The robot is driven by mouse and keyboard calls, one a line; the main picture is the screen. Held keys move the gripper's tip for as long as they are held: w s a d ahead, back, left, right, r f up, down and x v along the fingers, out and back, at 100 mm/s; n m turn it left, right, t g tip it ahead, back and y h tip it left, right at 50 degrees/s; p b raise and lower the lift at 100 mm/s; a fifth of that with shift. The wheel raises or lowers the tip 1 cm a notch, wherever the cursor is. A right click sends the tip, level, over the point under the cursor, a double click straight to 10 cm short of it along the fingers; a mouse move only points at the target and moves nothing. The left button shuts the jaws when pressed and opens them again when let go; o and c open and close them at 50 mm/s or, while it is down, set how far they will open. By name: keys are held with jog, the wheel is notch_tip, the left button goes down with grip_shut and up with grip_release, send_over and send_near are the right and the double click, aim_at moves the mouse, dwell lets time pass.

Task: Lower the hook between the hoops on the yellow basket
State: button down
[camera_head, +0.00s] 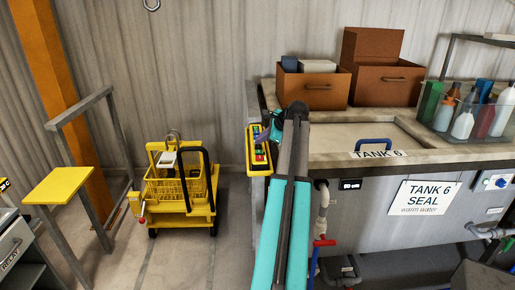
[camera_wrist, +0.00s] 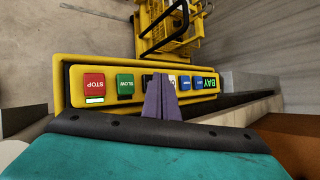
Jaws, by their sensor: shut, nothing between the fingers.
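The yellow basket (camera_head: 160,190) sits on a yellow wheeled cart (camera_head: 185,222) on the floor at left. Thin grey hoops (camera_head: 174,134) rise above it. A grey curved metal piece, apparently the hook (camera_head: 152,5), shows at the top edge, high above the basket; anything above it is cut off. The yellow push-button pendant (camera_head: 259,150) hangs beside the tank bench; it also shows in the wrist view (camera_wrist: 66,88). My gripper (camera_wrist: 160,78) is shut and empty, its purple fingertips over the pendant's middle buttons, partly hiding them. I cannot tell whether they touch.
The red STOP button (camera_wrist: 94,82) and green SLOW button (camera_wrist: 125,83) are left of my fingers. The tank 6 bench (camera_head: 330,150) carries brown boxes (camera_head: 312,88) and a bottle bin (camera_head: 470,118). A yellow-topped step (camera_head: 62,186) and orange post (camera_head: 60,80) stand left.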

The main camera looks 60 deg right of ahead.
aim_at(261, 147)
jog(key=shift+f, duration=0.45)
dwell(2.0)
jog(key=shift+r, duration=0.15)
dwell(3.1)
jog(key=shift+r+p, duration=0.75)
jog(key=shift+p, duration=0.05)
jog(key=shift+r+p, duration=1.85)
jog(key=shift+r, duration=0.65)
